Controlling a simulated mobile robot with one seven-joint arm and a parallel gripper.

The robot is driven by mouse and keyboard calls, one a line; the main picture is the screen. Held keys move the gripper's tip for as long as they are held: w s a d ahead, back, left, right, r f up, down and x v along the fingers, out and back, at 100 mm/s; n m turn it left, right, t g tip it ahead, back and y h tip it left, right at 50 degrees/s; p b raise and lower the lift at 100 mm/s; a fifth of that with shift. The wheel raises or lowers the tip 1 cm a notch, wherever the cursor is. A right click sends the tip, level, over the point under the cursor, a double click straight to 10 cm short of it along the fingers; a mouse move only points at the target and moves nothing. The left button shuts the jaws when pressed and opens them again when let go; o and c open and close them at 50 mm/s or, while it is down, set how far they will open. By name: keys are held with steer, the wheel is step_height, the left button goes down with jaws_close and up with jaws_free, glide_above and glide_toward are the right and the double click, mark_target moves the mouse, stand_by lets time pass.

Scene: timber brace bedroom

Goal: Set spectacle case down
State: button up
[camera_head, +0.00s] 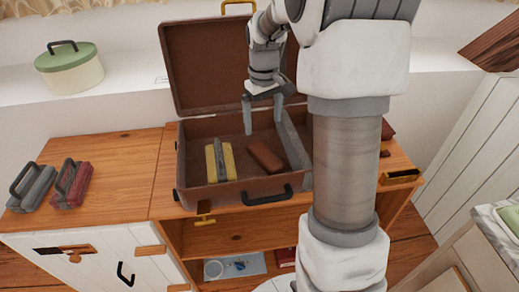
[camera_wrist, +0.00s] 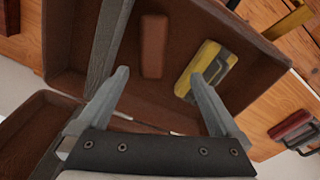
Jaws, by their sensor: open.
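A brown case-like block (camera_head: 266,157), which looks like the spectacle case, lies in the open brown suitcase (camera_head: 184,185). It also shows in the wrist view (camera_wrist: 155,47), flat on the suitcase floor. My gripper (camera_head: 263,127) is open and empty over the suitcase, above and apart from the brown block. In the wrist view my gripper's fingers (camera_wrist: 163,85) are spread wide, with nothing between them. A yellow item with a grey handle (camera_head: 220,162) lies in the suitcase left of the brown block; it also shows in the wrist view (camera_wrist: 205,68).
The suitcase lid (camera_head: 205,65) stands open at the back. A grey handled item (camera_head: 32,187) and a dark red one (camera_head: 72,184) lie on the wooden top (camera_head: 128,160) at left. A green-lidded pot (camera_head: 68,68) stands on the white ledge.

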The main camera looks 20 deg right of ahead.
steer(key=s+a+r+t, duration=0.2)
steer(key=s+a+r, duration=0.5)
steer(key=s+r, duration=0.3)
steer(key=s+a+r+m+t, duration=0.1)
steer(key=s+a+m+t, duration=0.3)
steer(key=s, duration=1)
step_height(320, 180, up, 10)
steer(key=w+a+n+g+p, duration=0.1)
steer(key=n+p, duration=0.1)
steer(key=p, duration=0.8)
steer(key=shift+f, duration=0.15)
